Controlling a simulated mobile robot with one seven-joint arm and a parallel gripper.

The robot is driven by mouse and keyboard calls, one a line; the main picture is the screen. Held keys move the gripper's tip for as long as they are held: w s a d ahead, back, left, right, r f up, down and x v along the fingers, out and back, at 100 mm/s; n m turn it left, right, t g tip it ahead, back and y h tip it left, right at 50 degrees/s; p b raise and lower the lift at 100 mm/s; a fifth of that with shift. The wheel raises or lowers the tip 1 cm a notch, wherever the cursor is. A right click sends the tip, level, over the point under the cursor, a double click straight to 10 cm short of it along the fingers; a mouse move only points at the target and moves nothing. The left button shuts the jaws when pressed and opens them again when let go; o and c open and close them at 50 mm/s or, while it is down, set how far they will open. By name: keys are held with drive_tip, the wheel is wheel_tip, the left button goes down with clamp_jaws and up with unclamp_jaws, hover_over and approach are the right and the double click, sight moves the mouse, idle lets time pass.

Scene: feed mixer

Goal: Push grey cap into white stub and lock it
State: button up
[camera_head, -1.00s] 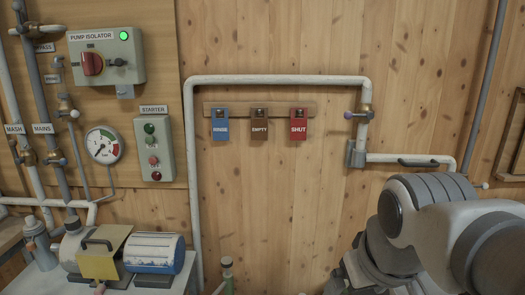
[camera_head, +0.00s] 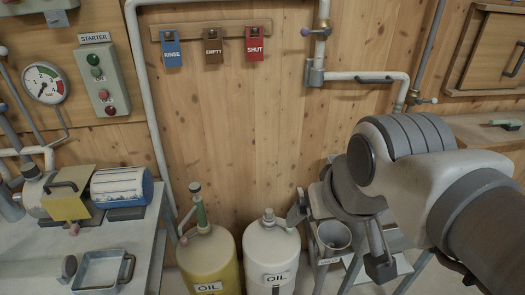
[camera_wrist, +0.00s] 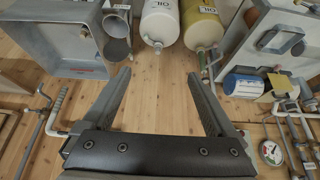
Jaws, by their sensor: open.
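My gripper (camera_wrist: 161,82) is open and empty in the wrist view, its two dark fingers wide apart over the wood-plank background. A small grey round piece (camera_head: 68,268) lies on the left bench in the head view, beside a metal tray; it may be the grey cap, but I cannot tell for sure. I cannot single out the white stub. A white pipe (camera_head: 365,76) runs along the wall and bends down at right, but no clear open stub shows on it. My arm covers part of the right side.
A yellow oil tank (camera_head: 210,262) and a white oil tank (camera_head: 270,258) stand on the floor in the middle. The metal tray (camera_head: 84,288) and a blue-and-white motor (camera_head: 122,186) are on the left bench. A grey cup (camera_head: 333,238) sits near my arm. A shelf (camera_head: 490,135) is at right.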

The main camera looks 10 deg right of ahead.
drive_tip(key=shift+w, duration=0.1)
drive_tip(key=c, duration=0.4)
drive_tip(key=shift+w+f+n+b, duration=0.25)
drive_tip(key=shift+f+n+b, duration=0.05)
drive_tip(key=shift+c, duration=1.1)
drive_tip(key=w+f+n+b, duration=0.2)
drive_tip(key=w+n, duration=0.1)
drive_tip(key=w+f+n+b, duration=0.1)
drive_tip(key=w+f, duration=0.1)
drive_tip(key=shift+w+d+f+n+g, duration=0.1)
drive_tip(key=shift+d+n+g, duration=0.2)
drive_tip(key=shift+d+n, duration=0.1)
clamp_jaws()
drive_tip(key=w+f+n+b, duration=0.4)
drive_tip(key=w+f+n, duration=0.3)
drive_tip(key=f, duration=0.4)
drive_tip(key=w+f+n+g+h+b, duration=0.1)
drive_tip(key=w+f+n+b, duration=0.4)
drive_tip(key=w+f+n, duration=0.2)
drive_tip(key=w+f+n+g+h+b, duration=0.1)
drive_tip(key=w+f+n+b, duration=0.3)
drive_tip(key=f, duration=1.2)
drive_tip(key=w+n, duration=0.3)
drive_tip(key=n, duration=0.2)
drive_tip(key=shift+d+n, duration=0.35)
drive_tip(key=shift+n, duration=0.05)
